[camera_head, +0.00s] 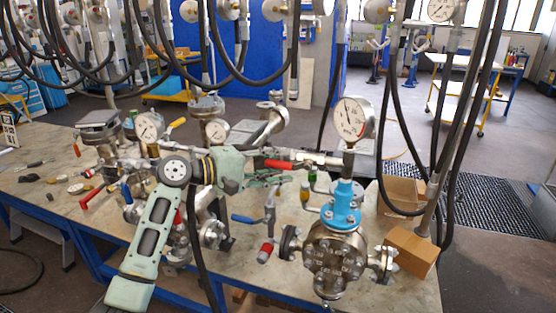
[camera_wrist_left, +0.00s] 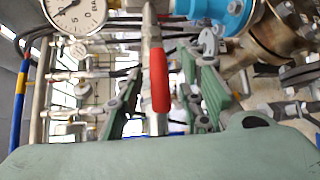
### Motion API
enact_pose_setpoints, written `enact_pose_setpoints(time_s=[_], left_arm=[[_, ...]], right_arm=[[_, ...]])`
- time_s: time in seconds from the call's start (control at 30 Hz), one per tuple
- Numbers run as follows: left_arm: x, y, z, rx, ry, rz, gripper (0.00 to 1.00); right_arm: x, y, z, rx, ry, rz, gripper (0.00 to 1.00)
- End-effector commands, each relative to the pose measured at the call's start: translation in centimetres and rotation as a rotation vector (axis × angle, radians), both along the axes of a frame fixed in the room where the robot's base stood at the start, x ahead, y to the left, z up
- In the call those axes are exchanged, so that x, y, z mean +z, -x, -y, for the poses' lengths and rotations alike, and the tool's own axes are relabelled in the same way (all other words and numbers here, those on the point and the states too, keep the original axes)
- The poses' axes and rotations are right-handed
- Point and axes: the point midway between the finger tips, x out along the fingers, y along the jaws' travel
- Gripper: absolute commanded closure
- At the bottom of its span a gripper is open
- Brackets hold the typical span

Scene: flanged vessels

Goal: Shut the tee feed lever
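A red lever handle (camera_head: 279,164) sits on the pipe run left of the large gauge, and I take it as the tee feed lever, though no label is readable. In the left wrist view the red handle (camera_wrist_left: 159,78) lies lengthwise along its pipe, in the middle of the picture. My left gripper (camera_head: 284,180) is beside the handle in the head view. In the wrist view the left gripper (camera_wrist_left: 162,88) has its green fingers spread apart, one on each side of the handle, with gaps visible. Contact cannot be seen. My right gripper is not in view.
A blue-necked flanged vessel (camera_head: 334,250) stands right of the gripper, with a large gauge (camera_head: 354,118) above it. A blue lever (camera_head: 243,218) is below my wrist. Black hoses (camera_head: 395,150) hang close by. Cardboard boxes (camera_head: 412,250) sit at the bench's right end.

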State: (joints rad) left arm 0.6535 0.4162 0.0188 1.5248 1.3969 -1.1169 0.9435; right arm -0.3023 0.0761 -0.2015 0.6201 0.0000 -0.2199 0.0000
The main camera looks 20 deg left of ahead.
Motion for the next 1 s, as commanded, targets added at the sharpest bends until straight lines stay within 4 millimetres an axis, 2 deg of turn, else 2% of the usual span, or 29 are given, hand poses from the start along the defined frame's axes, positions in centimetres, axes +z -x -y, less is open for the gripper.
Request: enact_pose_setpoints(time_s=[0.33, 0.7, 1.0], left_arm=[[-0.14, -0.35, 0.34, 0.001, -0.002, 0.001, 0.66], [-0.14, -0.33, 0.32, 0.001, -0.002, 0.0, 0.99], [-0.12, -0.33, 0.3, 0.002, -0.002, 0.0, 1.0]], right_arm=[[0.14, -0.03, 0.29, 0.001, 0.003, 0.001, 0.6], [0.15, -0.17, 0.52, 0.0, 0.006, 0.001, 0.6], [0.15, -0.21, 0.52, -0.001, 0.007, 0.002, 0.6]])
